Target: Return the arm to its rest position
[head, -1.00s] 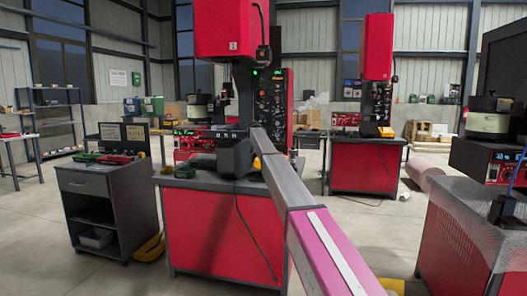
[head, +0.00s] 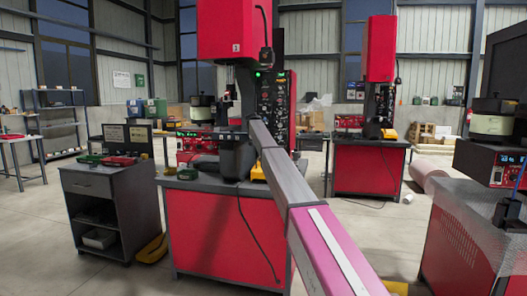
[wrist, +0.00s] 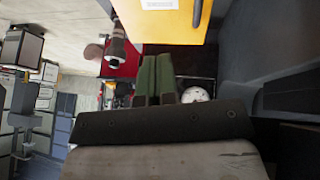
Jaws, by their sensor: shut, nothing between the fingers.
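My arm reaches in the head view from the lower right to the red press in the middle. Its far end is in front of the press (head: 233,30), above the press's red bench (head: 225,235). My gripper cannot be made out clearly there. In the wrist view, two green fingers of my gripper (wrist: 154,60) lie side by side, shut, beyond a dark plate. I see nothing held between them.
A grey cabinet (head: 88,181) with red and green trays stands left of the bench. A second press (head: 379,45) stands behind right. A red machine (head: 455,240) is at the right edge. The wrist view shows a yellow box (wrist: 165,20) near the fingers. Open floor lies between the benches.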

